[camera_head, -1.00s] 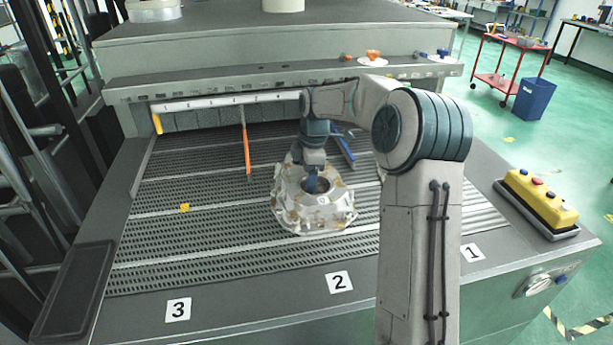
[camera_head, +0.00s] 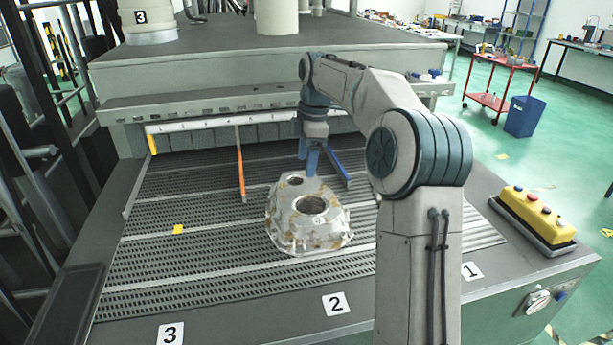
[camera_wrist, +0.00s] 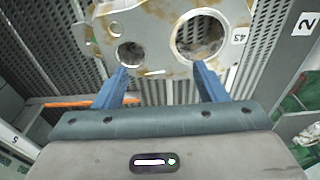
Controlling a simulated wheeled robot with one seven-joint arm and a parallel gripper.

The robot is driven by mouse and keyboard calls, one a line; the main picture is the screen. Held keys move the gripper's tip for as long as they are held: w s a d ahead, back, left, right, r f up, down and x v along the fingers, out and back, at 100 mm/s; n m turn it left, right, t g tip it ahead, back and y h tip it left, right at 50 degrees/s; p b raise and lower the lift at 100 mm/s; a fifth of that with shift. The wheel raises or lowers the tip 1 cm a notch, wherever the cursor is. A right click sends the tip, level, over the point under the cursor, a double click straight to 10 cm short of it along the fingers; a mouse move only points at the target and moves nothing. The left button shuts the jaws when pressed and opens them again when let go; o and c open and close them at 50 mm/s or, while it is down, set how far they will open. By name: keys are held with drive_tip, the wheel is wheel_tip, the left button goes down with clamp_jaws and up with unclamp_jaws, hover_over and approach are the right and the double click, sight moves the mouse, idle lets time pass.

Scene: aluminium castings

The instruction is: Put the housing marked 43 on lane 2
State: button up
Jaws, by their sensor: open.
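The housing (camera_head: 309,230) is a pale aluminium casting with brownish patches and round openings. It rests on the slatted belt in line with the lane 2 label (camera_head: 336,303). My gripper (camera_head: 309,172) is just behind and above the housing, pointing down. In the wrist view its two blue fingers (camera_wrist: 158,82) are spread apart with nothing between them, and the housing lies beyond their tips. I cannot tell from these views whether a fingertip touches the housing.
A small yellow piece (camera_head: 178,229) lies on the left. Lane 3 (camera_head: 170,334) looks mostly clear. A yellow button box (camera_head: 537,213) sits on the right edge.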

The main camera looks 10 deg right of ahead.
drive_tip(key=s+f+m+t, duration=0.2)
drive_tip(key=s+m, duration=0.7)
drive_tip(key=s, duration=0.7)
drive_tip(key=s+a+f+m+t+h, duration=0.1)
drive_tip(key=s+f+m, duration=0.3)
drive_tip(key=s+m, duration=0.5)
drive_tip(key=s, duration=0.8)
drive_tip(key=shift+a+t, duration=0.25)
drive_tip(key=shift+t, duration=0.15)
